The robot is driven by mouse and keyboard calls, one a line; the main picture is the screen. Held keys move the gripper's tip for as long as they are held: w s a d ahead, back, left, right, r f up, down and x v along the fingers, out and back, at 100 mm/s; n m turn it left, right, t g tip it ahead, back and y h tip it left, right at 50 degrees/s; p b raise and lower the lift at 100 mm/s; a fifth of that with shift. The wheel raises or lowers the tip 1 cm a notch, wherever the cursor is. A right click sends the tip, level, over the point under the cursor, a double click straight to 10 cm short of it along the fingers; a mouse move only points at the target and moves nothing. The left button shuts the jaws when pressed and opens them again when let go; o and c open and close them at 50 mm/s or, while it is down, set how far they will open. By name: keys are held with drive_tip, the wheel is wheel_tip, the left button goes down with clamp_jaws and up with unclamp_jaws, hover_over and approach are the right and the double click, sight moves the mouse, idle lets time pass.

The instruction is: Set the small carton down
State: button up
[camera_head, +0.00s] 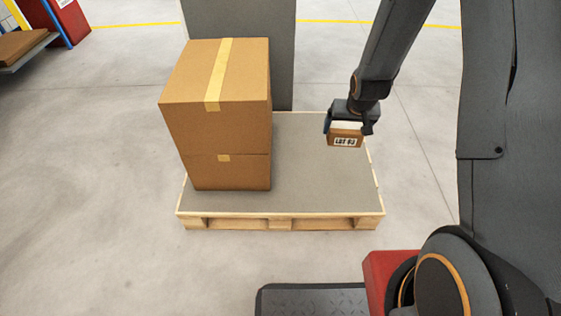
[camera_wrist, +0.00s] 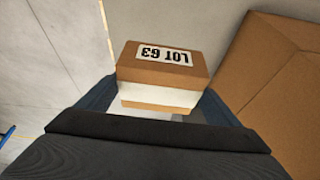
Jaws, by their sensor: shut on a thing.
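The small carton (camera_head: 345,140) is brown with a white band and a label that reads LOT 63. My gripper (camera_head: 349,125) is shut on it, with a finger on each side. In the head view the carton shows over the right part of the pallet (camera_head: 300,175), to the right of the large cartons. I cannot tell whether it touches the pallet top or hangs above it. In the wrist view the small carton (camera_wrist: 162,65) sits between the fingers of my gripper (camera_wrist: 160,100), its label upside down.
Two large brown cartons (camera_head: 222,120) are stacked on the left part of the pallet. A large carton (camera_wrist: 285,85) also shows at the right in the wrist view. A grey upright panel (camera_head: 283,60) stands behind. The pallet top right of the stack is bare.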

drive_tip(key=b, duration=0.9)
hover_over(328, 173)
drive_tip(key=s, duration=0.2)
wheel_tip(328, 173, down, 14)
drive_tip(key=shift+n, duration=0.3)
drive_tip(key=shift+f+b, duration=2.35)
drive_tip(key=shift+f, duration=3)
drive_tip(key=shift+f, duration=0.15)
drive_tip(key=o, duration=1.1)
drive_tip(key=shift+o, duration=0.4)
